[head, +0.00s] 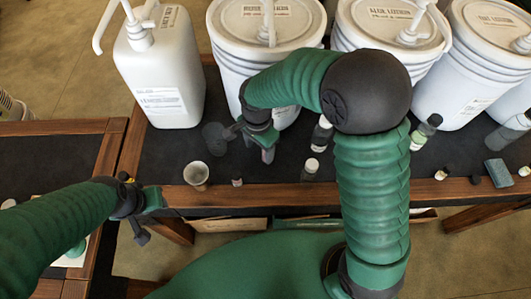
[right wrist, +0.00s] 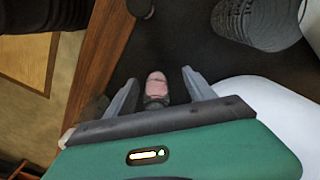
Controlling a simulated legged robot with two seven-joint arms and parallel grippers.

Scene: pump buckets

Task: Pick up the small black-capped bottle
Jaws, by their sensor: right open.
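A small bottle with a dark cap and pale green label (head: 421,137) stands on the black table top, right of my right forearm in the head view. My right gripper (head: 253,147) is open and points down above the table, left of that bottle. In the right wrist view its two fingers (right wrist: 163,95) are spread, with a small pink-topped item (right wrist: 156,84) showing between them; I cannot tell what it is. My left gripper (head: 146,216) is at the table's front-left edge, low in the head view; its jaw state is unclear.
Large white buckets (head: 383,25) with pumps and a white jug (head: 160,75) line the back. A cup (head: 196,174), a small jar (head: 237,182) and a white-capped dark bottle (head: 309,171) stand near the front. A blue-grey block (head: 496,173) lies at the right.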

